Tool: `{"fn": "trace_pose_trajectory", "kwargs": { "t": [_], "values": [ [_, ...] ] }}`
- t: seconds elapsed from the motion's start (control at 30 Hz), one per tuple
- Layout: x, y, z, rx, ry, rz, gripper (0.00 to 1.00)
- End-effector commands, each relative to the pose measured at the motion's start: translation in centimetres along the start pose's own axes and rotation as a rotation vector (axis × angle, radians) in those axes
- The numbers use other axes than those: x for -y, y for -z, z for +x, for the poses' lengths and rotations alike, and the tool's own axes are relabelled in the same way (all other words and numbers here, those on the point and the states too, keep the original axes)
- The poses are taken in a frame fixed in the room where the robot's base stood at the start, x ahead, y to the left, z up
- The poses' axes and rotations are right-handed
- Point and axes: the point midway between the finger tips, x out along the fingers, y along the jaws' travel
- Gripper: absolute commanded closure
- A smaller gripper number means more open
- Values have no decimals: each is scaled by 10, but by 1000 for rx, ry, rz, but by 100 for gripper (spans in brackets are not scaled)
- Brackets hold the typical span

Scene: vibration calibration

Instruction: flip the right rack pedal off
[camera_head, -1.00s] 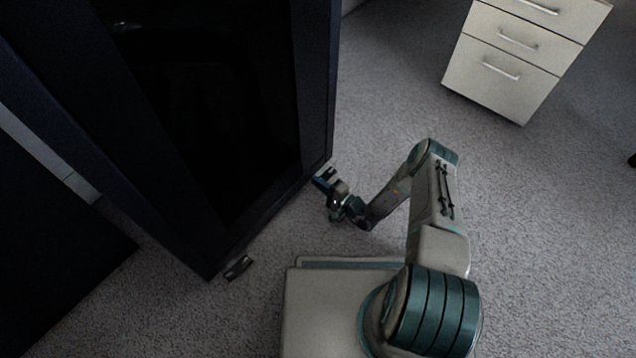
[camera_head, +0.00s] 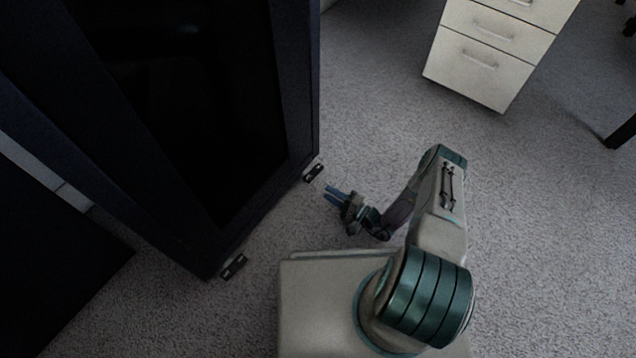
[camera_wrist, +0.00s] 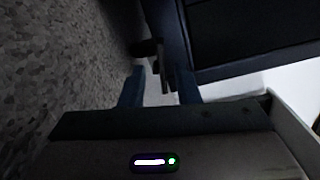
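The dark rack (camera_head: 262,205) stands at left in the head view. Its right pedal (camera_head: 313,172), small and dark with light spots, sticks out at the foot of the right corner. The left pedal (camera_head: 234,266) is at the near corner. My gripper (camera_head: 332,195) is low over the carpet, just right of and below the right pedal, with a small gap. Its two blue fingers point toward the rack and are apart, with nothing held. In the wrist view, the gripper (camera_wrist: 160,90) has a dark pedal shape (camera_wrist: 148,48) beyond the fingertips. Its tilt is unclear.
A white drawer cabinet (camera_head: 492,50) stands at the back right. Grey carpet (camera_head: 380,110) is clear between it and the rack. A dark leg (camera_head: 620,132) shows at the right edge. A dark panel (camera_head: 50,270) is at the far left.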

Motion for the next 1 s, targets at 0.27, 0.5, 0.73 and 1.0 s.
{"fn": "trace_pose_trajectory", "kwargs": {
  "t": [0.27,0.5,0.73,1.0],
  "values": [
    [0,0,-30,0,0,1,71],
    [0,0,-32,1,0,0,71],
    [0,0,-32,0,0,0,71],
    [22,2,-29,36,-9,-4,71]
  ]
}}
